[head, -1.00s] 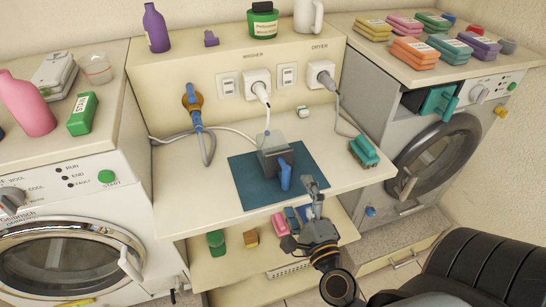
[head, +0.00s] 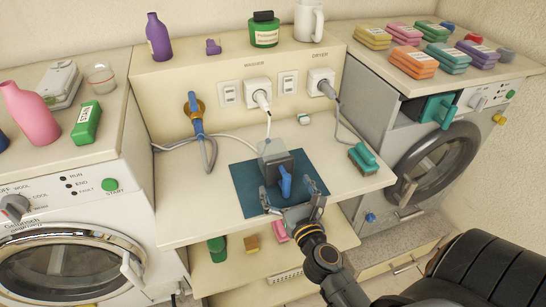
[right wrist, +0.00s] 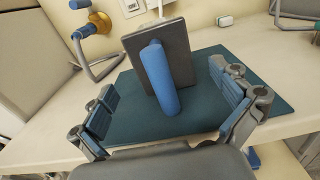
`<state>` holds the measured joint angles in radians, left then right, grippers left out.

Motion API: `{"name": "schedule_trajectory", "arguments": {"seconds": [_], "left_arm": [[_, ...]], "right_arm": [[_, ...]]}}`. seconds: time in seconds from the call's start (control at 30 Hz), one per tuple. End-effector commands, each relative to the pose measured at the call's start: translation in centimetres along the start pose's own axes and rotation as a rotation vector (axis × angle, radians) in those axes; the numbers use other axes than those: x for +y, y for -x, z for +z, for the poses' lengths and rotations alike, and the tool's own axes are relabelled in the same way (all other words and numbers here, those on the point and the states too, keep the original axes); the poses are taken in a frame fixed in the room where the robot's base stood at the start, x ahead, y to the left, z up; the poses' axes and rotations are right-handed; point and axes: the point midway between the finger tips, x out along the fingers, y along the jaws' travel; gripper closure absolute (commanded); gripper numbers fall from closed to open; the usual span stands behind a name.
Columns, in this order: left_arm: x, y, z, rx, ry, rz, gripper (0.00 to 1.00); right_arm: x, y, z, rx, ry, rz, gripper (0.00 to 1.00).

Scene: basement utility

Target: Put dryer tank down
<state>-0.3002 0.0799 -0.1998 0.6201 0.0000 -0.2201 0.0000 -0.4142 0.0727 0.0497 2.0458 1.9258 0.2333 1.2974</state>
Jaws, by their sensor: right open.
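A tank (head: 272,149) with a clear body, a dark grey front and a blue handle (head: 285,181) stands upright on a dark teal mat (head: 243,183) on the middle counter. The tank's dark front also shows in the right wrist view (right wrist: 175,45). My right gripper (head: 291,196) is open in front of the tank, one finger on each side of the handle and apart from it. In the right wrist view, bare mat shows between the fingers and the blue handle (right wrist: 160,80). The dryer's upper left slot has a teal-handled part (head: 438,108) at it. My left gripper is not in view.
A teal brush (head: 363,158) lies right of the mat. A grey hose (head: 207,145) and cables run behind at the left. A shelf below holds a green container (head: 217,248) and other small items. Washer stands left, dryer right.

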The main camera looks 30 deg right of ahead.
Motion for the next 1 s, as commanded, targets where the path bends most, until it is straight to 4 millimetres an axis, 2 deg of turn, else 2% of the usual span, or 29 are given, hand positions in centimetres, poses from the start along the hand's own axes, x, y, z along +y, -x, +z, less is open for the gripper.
{"name": "schedule_trajectory", "arguments": {"seconds": [0.17, 0.37, 0.5, 0.77, 0.8, 0.83, 1.0], "left_arm": [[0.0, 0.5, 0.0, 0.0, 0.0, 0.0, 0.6], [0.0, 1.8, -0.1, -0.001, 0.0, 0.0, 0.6], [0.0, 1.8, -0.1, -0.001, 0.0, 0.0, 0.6], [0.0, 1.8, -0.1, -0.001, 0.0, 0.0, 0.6], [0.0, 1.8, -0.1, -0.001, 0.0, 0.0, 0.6], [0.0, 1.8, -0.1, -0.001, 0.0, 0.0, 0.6], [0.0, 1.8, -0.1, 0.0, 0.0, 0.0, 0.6]], "right_arm": [[0.0, -1.1, 0.2, 0.0, 0.001, 0.0, 0.0], [-0.4, -4.1, 1.1, -0.003, 0.003, 0.0, 0.0], [-0.3, -5.6, 0.7, -0.001, 0.003, 0.0, 0.0], [-0.3, -6.0, 0.6, 0.001, 0.002, 0.0, 0.0], [-0.3, -6.0, 0.6, 0.0, 0.002, 0.0, 0.02], [-0.3, -6.0, 0.6, 0.0, 0.002, 0.0, 0.08], [-0.3, -6.0, 0.6, 0.0, 0.002, 0.0, 0.43]]}}
